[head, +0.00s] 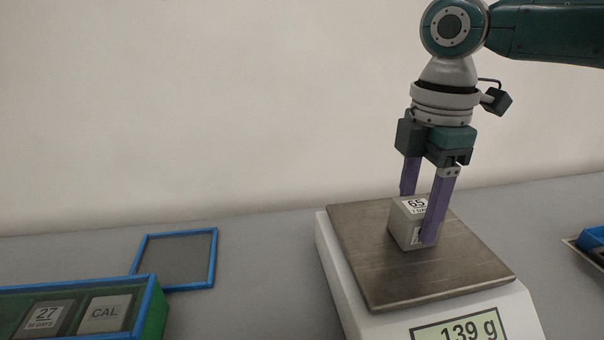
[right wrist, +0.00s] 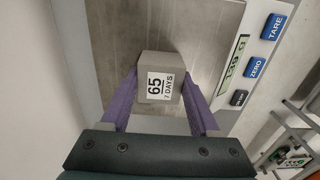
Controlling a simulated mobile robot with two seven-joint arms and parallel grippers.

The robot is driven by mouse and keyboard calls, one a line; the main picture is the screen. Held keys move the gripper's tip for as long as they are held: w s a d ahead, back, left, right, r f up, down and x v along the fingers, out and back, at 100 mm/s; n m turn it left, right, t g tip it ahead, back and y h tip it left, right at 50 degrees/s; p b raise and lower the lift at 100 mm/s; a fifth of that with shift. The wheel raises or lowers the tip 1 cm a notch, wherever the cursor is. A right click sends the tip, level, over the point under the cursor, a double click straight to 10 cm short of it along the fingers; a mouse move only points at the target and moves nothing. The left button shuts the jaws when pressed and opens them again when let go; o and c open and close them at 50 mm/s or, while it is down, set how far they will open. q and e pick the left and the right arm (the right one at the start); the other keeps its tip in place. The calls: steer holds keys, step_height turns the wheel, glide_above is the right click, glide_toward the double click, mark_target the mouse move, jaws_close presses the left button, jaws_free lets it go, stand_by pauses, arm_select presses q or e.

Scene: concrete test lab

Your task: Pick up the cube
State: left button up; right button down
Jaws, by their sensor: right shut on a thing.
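The grey cube (head: 408,226) sits on the metal plate of a white scale (head: 330,265). Its label reads "65" and "7 DAYS". My right gripper (head: 421,213) comes down from above, and its two purple fingers are shut on the cube from opposite sides. In the right wrist view the cube (right wrist: 160,78) lies between the fingertips of the right gripper (right wrist: 158,85), label facing the camera. The scale display (head: 459,331) reads 139 g. My left gripper is in neither view.
A green, blue-rimmed tray (head: 152,300) at the lower left holds cubes marked "27" and "CAL". A blue-framed dark panel (head: 178,258) lies behind it. A blue-edged item (head: 592,240) is cut off at the right edge.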

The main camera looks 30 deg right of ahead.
mark_target(418, 205)
step_height(418, 205, up, 19)
steer(key=p, duration=0.3)
steer(key=s+a+r+m+p, duration=0.2)
steer(key=a+r+m+p, duration=0.2)
steer(key=a+m, duration=0.3)
steer(key=s+a+r+m+p, duration=0.2)
steer(key=a+r+m+p, duration=0.1)
steer(key=a+m, duration=0.4)
steer(key=s+r+p, duration=0.2)
steer(key=r+p, duration=1.6)
steer(key=p, duration=0.1)
steer(key=s+r+p, duration=0.3)
steer(key=r+p, duration=1.5)
steer(key=shift+s+p, duration=0.2)
steer(key=shift+p, duration=0.2)
steer(key=shift+f, duration=0.2)
